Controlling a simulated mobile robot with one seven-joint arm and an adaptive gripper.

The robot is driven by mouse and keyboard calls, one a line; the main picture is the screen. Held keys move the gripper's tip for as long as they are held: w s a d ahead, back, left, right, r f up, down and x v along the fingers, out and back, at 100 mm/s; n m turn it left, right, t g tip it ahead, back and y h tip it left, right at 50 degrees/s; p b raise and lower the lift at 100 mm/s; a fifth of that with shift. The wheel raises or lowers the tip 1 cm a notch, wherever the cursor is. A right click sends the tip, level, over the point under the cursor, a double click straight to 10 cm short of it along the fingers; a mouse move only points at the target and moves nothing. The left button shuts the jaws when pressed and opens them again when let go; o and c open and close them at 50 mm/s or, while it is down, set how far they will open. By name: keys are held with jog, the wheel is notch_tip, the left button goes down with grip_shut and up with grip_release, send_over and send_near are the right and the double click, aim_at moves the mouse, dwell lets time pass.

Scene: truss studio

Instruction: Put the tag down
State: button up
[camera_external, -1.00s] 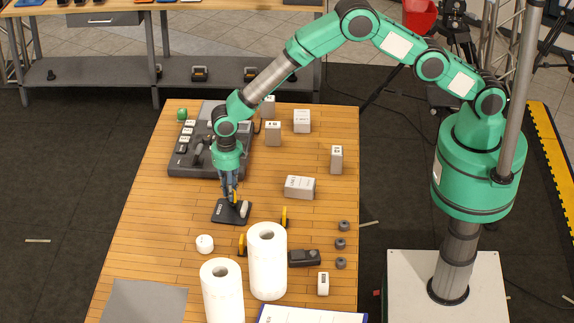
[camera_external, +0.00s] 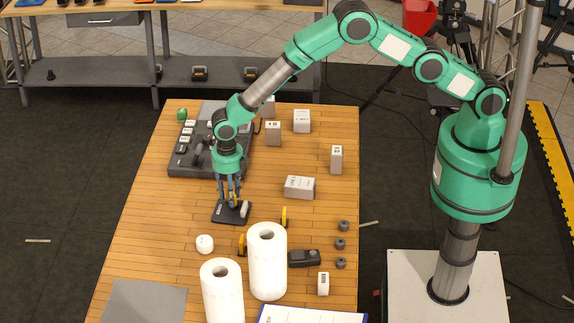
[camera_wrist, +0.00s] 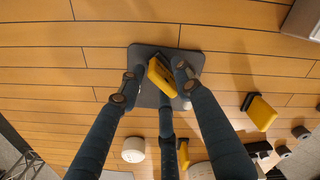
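A small yellow tag with a black side (camera_wrist: 162,76) stands on a dark grey pad (camera_wrist: 140,53) in the wrist view. In the external view the tag (camera_external: 235,198) is a small yellow patch, partly hidden by my fingers, over the pad (camera_external: 223,216). My gripper (camera_external: 229,198) points down at the pad with its fingers around the tag. In the wrist view my gripper (camera_wrist: 158,85) has its fingers spread, with a gap between the left fingertip and the tag. The right fingertip is close beside the tag; contact there is unclear.
A small white piece (camera_external: 245,209) is on the pad's right side. More yellow tags (camera_external: 284,216) (camera_external: 242,245) stand nearby. White rolls (camera_external: 267,262) (camera_external: 222,292) rise in front, with a round white puck (camera_external: 205,243) to their left. Grey blocks (camera_external: 300,187) stand right; bare wood lies left.

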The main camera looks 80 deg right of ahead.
jog(key=shift+r, duration=0.15)
notch_tip(320, 180, up, 12)
jog(key=shift+b, duration=0.45)
jog(key=shift+r, duration=0.1)
dwell(0.9)
jog(key=s+d+r+m+t, duration=0.1)
jog(key=s+d+r+m, duration=0.3)
jog(key=s+r, duration=0.45)
jog(key=s+d+r+m+t, duration=0.1)
jog(key=s+d+r+m, duration=0.4)
jog(key=r, duration=0.7)
jog(key=s+d+r+m+t, duration=0.1)
jog(key=s+d+r+m, duration=0.25)
jog(key=s+r, duration=0.55)
jog(key=s+d+r+m+t, duration=0.1)
jog(key=s+d+r+m, duration=0.2)
jog(key=s, duration=0.5)
jog(key=s+d+r+m, duration=0.1)
jog(key=s+r+m, duration=0.25)
jog(key=s, duration=0.45)
jog(key=s+d+f+m+t, duration=0.1)
jog(key=s+d+f+m, duration=0.1)
jog(key=s+m, duration=0.6)
jog(key=s+d, duration=0.1)
jog(key=s, duration=0.6)
jog(key=shift+s+d+f+t, duration=0.15)
jog(key=shift+s+f+t, duration=0.15)
jog(key=shift+s+f, duration=0.1)
